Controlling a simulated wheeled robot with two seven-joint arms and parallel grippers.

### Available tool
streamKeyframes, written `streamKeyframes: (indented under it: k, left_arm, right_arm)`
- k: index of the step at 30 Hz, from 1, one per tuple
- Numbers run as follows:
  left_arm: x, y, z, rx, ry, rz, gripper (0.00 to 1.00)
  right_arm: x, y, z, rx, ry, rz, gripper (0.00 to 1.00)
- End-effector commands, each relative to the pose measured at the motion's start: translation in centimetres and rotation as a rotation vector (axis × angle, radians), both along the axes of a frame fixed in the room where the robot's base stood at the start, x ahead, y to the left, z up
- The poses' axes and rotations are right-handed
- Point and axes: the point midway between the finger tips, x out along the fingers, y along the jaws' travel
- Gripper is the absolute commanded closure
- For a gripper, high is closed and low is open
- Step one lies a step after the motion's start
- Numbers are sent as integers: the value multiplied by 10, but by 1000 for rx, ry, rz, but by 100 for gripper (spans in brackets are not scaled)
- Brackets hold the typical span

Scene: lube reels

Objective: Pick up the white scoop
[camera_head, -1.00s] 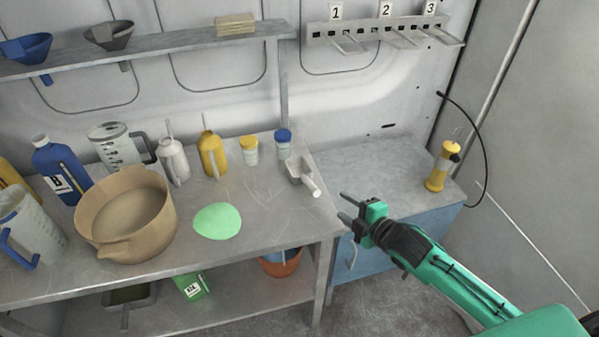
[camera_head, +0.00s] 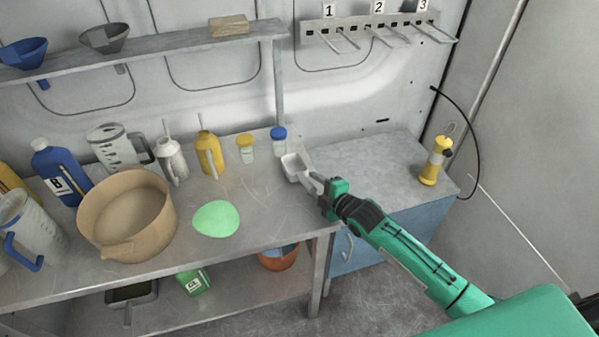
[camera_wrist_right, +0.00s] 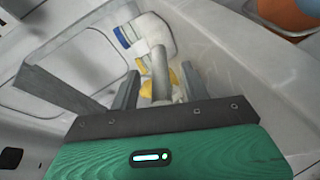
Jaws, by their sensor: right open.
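The white scoop (camera_head: 295,166) lies near the right end of the metal workbench, its bowl towards the back and its handle towards my right arm. My right gripper (camera_head: 318,183) is at the handle, which it mostly hides in the head view. In the right wrist view the scoop's handle (camera_wrist_right: 159,70) runs between the two open fingers of my right gripper (camera_wrist_right: 161,88), with a gap on each side. The scoop's bowl shows beyond the fingertips. My left gripper is not in view.
A blue-capped jar (camera_head: 279,140) and a yellow-capped jar (camera_head: 245,148) stand just behind the scoop. A green disc (camera_head: 216,218) and a large tan pot (camera_head: 126,215) are to the left. A blue cabinet (camera_head: 385,165) with a yellow bottle (camera_head: 436,160) stands to the right.

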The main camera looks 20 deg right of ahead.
Motion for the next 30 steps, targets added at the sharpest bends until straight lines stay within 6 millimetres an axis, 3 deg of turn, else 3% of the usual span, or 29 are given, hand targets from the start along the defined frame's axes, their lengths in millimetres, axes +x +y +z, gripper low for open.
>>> streamKeyframes:
  k: [3,7,17,24,25,30]
  left_arm:
    - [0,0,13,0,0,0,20]
    - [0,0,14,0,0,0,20]
    - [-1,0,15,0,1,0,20]
    - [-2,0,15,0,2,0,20]
    - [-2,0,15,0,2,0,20]
    - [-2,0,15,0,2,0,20]
  right_arm:
    - [14,8,2,3,0,-1,53]
    - [26,12,-5,0,1,0,53]
    - [31,14,-7,0,0,1,53]
    - [31,14,-7,0,0,1,96]
    - [31,14,-8,0,0,1,100]
    - [31,14,-7,0,0,1,100]
